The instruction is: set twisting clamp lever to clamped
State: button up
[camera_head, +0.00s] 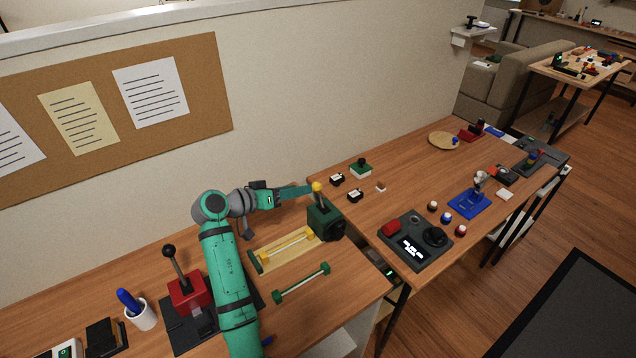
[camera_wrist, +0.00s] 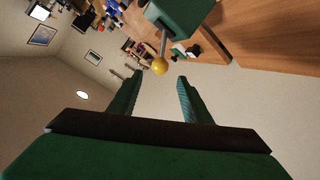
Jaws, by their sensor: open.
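A green box (camera_head: 325,222) stands near the right end of the nearer desk. A thin grey lever topped by a yellow ball knob (camera_head: 317,186) rises from it, leaning slightly left; I take this as the clamp lever. My gripper (camera_head: 309,189) reaches in from the left at knob height. In the wrist view my gripper (camera_wrist: 158,76) is open, and the yellow knob (camera_wrist: 160,67) appears centred between the fingertips, at or just beyond them. I see no finger touching it. The green box (camera_wrist: 182,15) shows at the top of the wrist view.
Green-ended bars (camera_head: 301,283) lie left of and in front of the box. A red lever box (camera_head: 188,291) and a pen cup (camera_head: 141,314) stand further left. A button panel (camera_head: 415,240) and a blue-based device (camera_head: 469,201) sit on the farther desk. The wall runs behind.

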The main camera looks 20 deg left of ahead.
aim_at(316, 186)
jog(key=x, duration=0.8)
jog(key=shift+w+d, duration=0.1)
jog(key=shift+w, duration=0.05)
grip_shut()
